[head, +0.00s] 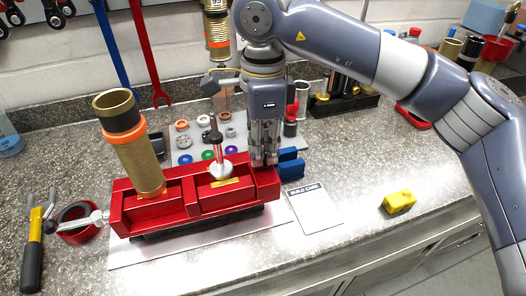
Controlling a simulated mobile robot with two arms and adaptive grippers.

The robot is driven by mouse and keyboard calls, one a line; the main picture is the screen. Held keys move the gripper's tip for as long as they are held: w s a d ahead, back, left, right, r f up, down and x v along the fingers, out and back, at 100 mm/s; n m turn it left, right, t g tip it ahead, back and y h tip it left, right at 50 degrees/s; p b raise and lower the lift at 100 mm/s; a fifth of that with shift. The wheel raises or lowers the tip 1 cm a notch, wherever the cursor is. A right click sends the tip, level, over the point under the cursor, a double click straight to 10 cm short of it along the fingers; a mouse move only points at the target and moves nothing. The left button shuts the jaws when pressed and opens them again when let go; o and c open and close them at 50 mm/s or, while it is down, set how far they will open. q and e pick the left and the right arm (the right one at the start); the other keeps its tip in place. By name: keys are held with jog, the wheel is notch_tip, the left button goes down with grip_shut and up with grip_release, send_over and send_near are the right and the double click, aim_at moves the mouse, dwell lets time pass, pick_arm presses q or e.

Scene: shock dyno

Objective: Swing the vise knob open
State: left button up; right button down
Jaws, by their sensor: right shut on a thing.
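The red vise (230,198) lies on a light plate on the bench. A gold cylinder with a dark top and orange ring (137,150) stands tilted in the left bay. A silver shaft with a dark upper part (217,148) stands in the middle bay. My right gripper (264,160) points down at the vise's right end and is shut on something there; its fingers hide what. My left gripper is not in view.
A blue block (290,165) sits just right of the gripper. A build card (313,206) and a yellow block (398,202) lie to the right. A yellow-handled tool (33,250) lies at the left. Small colored rings lie behind the vise.

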jog(key=shift+n, duration=0.5)
jog(key=shift+r, duration=0.1)
jog(key=c, duration=1.6)
grip_release()
notch_tip(320, 180, up, 12)
